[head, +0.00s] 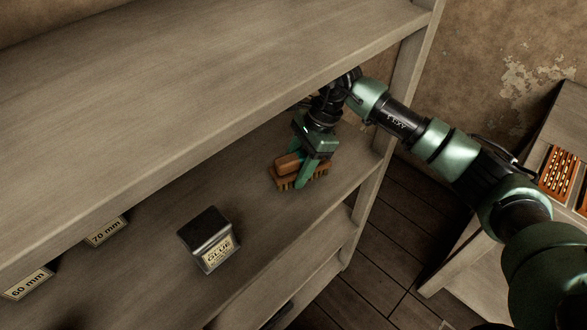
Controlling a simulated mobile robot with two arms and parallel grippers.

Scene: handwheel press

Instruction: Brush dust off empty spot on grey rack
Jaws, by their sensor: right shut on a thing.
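The grey rack (230,258) is a wooden shelf unit that fills the left and middle of the head view. My right gripper (306,178) reaches in over its middle shelf, near the right end. It is shut on a brown wooden brush (288,163) with bristles facing down. The bristles are at or just above the shelf board; I cannot tell if they touch. No dust can be made out on the board around the brush. My left gripper is not in view.
A dark glue tin (208,240) stands on the same shelf, left of and nearer than the brush. Labels reading 70 mm (106,231) and 60 mm (28,284) are at the left. The upper shelf (200,70) overhangs. A side table (561,115) with an orange slotted item stands at the right.

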